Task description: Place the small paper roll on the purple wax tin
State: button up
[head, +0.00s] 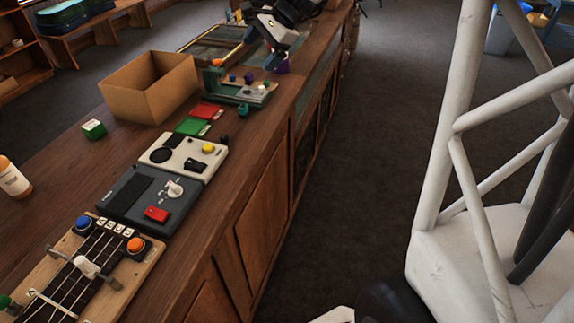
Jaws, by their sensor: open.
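My gripper (277,50) is at the top middle, over the far part of the wooden counter, pointing down. Its fingers are open, small and dark at this distance. A purple object (282,67), possibly the purple wax tin, shows just below the gripper near the counter's right edge. I cannot tell whether they touch. A smaller purple piece (248,78) sits on the green-and-grey device to the left of it. I cannot make out the small paper roll for certain; a tiny pale object (262,87) on the same device is too small to identify.
The counter (60,150) holds an open cardboard box (150,88), red (206,111) and green (192,126) cards, a white device (183,154), a dark grey device (140,200) and a stringed board (80,270). Bare wood lies between.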

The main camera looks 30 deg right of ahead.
jog(key=s+a+f+n+h, duration=0.2)
jog(key=s+a+n, duration=0.1)
jog(key=s, duration=0.8)
jog(key=s+a+f+n+h, duration=0.2)
jog(key=s+n, duration=0.4)
jog(key=s, duration=0.6)
jog(key=s+a+f+n+h, duration=0.2)
jog(key=s+a+n, duration=0.2)
jog(key=s, duration=0.7)
jog(key=shift+s+a+n+g, duration=0.3)
jog(key=shift+a+n+g, duration=0.1)
jog(key=shift+n, duration=0.3)
